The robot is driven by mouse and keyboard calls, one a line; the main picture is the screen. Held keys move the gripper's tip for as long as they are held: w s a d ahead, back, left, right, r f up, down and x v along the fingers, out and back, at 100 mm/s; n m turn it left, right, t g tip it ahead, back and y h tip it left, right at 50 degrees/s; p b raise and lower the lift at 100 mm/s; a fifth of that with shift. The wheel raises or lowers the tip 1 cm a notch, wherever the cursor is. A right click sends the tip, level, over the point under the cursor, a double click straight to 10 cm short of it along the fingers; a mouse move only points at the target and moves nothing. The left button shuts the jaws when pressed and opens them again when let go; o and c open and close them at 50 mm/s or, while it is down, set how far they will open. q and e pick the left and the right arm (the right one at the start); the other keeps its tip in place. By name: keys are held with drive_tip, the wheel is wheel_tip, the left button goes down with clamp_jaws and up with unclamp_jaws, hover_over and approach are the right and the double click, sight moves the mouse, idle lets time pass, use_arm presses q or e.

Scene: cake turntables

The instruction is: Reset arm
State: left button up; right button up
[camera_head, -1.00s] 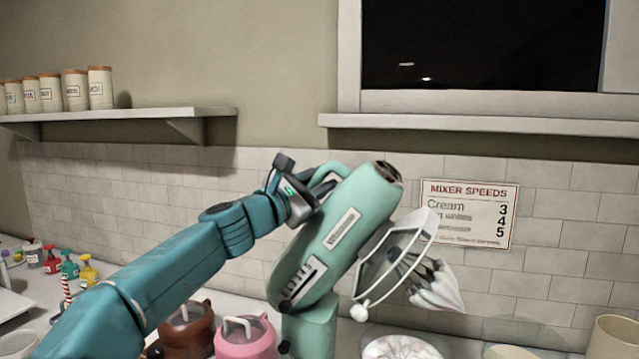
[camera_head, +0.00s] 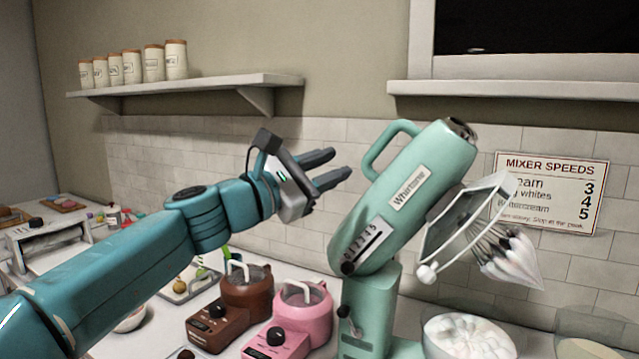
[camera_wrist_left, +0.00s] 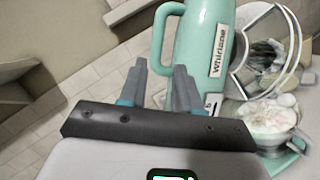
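My left gripper (camera_head: 335,168) is in the air to the left of the mint green stand mixer (camera_head: 405,205), at the height of its raised head. Its two dark fingers are apart with nothing between them. The left wrist view shows the open fingers (camera_wrist_left: 160,88) below the mixer handle (camera_wrist_left: 172,40), with a gap between them. The mixer head is tilted back, and its whisk (camera_head: 508,258) carries white cream and points down to the right. My right gripper is not in view.
A brown pot (camera_head: 246,292) and a pink pot (camera_head: 303,305) stand on the counter left of the mixer. A bowl of white contents (camera_head: 468,338) sits below the whisk. A shelf (camera_head: 200,92) holds several canisters. A mixer speeds sign (camera_head: 552,190) hangs on the tiled wall.

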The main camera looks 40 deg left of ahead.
use_arm(q)
drive_tip(key=shift+v, duration=0.9)
drive_tip(key=shift+r, duration=0.1)
